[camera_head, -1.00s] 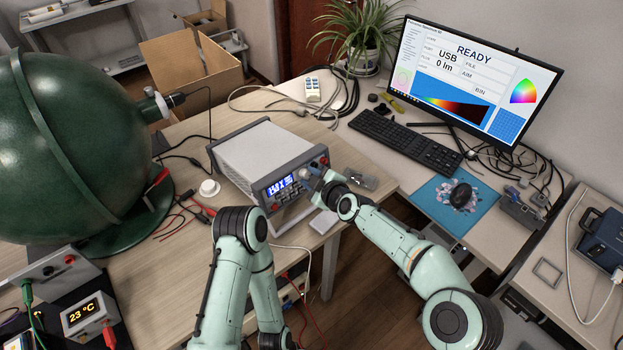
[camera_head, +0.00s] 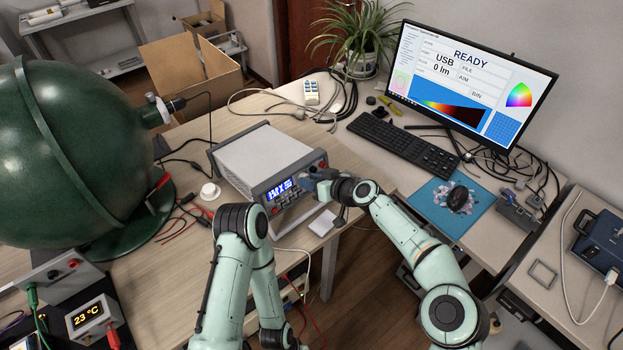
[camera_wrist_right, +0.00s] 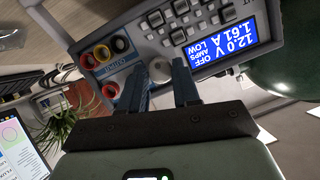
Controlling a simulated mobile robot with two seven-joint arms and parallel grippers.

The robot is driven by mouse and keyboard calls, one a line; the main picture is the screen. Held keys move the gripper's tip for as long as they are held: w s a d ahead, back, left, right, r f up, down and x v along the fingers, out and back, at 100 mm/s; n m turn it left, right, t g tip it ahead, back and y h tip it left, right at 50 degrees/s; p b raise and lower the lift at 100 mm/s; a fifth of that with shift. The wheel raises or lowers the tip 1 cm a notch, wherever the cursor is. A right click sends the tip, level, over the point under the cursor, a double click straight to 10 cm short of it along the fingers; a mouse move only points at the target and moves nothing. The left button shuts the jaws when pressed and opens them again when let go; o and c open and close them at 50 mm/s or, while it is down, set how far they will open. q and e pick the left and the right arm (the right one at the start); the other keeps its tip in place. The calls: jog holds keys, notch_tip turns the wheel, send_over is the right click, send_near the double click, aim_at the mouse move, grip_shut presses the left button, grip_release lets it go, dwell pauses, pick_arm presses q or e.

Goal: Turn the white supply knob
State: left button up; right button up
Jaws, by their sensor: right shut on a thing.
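The grey bench power supply (camera_head: 262,160) stands on the wooden table, its front panel facing me. Its blue display (camera_head: 281,189) is lit; in the right wrist view the display (camera_wrist_right: 222,45) appears upside down and reads 12.0 V, OFF, 1.61 A, AMPS LOW. My right gripper (camera_head: 312,184) is at the right part of the panel.
Coloured terminals (camera_wrist_right: 106,72) sit close beside the fingers in the wrist view. A white round piece (camera_head: 209,190) and loose leads lie left of the supply. A large green sphere (camera_head: 70,160) fills the left. A keyboard (camera_head: 405,144) and monitor stand to the right.

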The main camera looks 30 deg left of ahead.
pick_arm(q)
jog(key=r+p, duration=0.1)
jog(key=w+r+p, duration=0.1)
jog(key=w+r, duration=0.1)
jog(key=shift+w+r+p, duration=0.25)
jog(key=shift+r+p, duration=0.15)
pick_arm(e)
jog(key=m+g+y, duration=0.1)
jog(key=m, duration=0.3)
jog(key=m+g+y, duration=0.1)
jog(key=m, duration=0.3)
jog(key=shift+w+f+m, duration=0.15)
jog(key=shift+m, duration=0.15)
jog(key=o, duration=1.1)
jog(key=shift+c, duration=0.2)
jog(key=shift+d, duration=0.15)
